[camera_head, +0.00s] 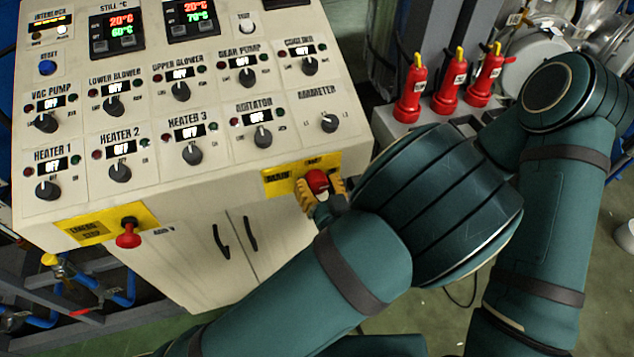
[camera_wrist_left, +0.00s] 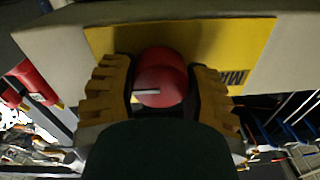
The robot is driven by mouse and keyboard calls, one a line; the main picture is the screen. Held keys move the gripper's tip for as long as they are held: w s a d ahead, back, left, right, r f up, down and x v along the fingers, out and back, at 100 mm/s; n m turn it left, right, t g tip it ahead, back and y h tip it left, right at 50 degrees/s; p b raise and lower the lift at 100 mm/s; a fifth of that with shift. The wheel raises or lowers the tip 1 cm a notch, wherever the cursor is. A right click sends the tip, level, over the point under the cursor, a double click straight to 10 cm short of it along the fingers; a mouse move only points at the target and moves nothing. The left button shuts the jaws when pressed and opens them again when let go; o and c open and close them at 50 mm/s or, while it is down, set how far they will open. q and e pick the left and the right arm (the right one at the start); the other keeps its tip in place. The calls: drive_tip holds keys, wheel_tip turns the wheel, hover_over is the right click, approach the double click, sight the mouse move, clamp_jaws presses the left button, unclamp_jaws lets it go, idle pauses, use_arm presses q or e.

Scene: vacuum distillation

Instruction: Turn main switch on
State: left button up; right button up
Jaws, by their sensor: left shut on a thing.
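The main switch is a red rotary knob (camera_head: 317,181) on a yellow plate (camera_head: 277,182) at the right of the console's front face. In the left wrist view, the red knob (camera_wrist_left: 160,80) shows a white line lying about horizontal in that picture. My left gripper (camera_head: 322,190) has its yellow ridged fingers closed on either side of the knob. These fingers also show in the left wrist view (camera_wrist_left: 162,88). The plate's lettering is partly covered by a finger. My right gripper is not in view.
The console (camera_head: 170,120) carries several black knobs with displays reading OFF. A red emergency stop button (camera_head: 128,235) sits left on the same front face. Cabinet doors with black handles (camera_head: 221,241) are below. Several red bottle-like objects (camera_head: 446,85) stand at the right.

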use_arm(q)
drive_tip(key=o, duration=1.2)
drive_tip(key=shift+o, duration=0.2)
drive_tip(key=v, duration=0.7)
drive_tip(key=shift+s, duration=0.2)
drive_tip(key=w+a+f+g+h+b, duration=0.2)
drive_tip(key=a+f+g, duration=0.15)
drive_tip(key=f, duration=0.55)
drive_tip(key=w+a+f+g+h+b, duration=0.2)
drive_tip(key=f+g, duration=0.3)
drive_tip(key=f, duration=0.4)
drive_tip(key=s+a+f+g+h+b, duration=0.4)
drive_tip(key=s+a+f+g+h, duration=0.2)
drive_tip(key=f, duration=0.3)
drive_tip(key=shift+s+a+f+g+b, duration=0.35)
drive_tip(key=shift+s+a+f+b, duration=0.05)
drive_tip(key=shift+s+a, duration=0.2)
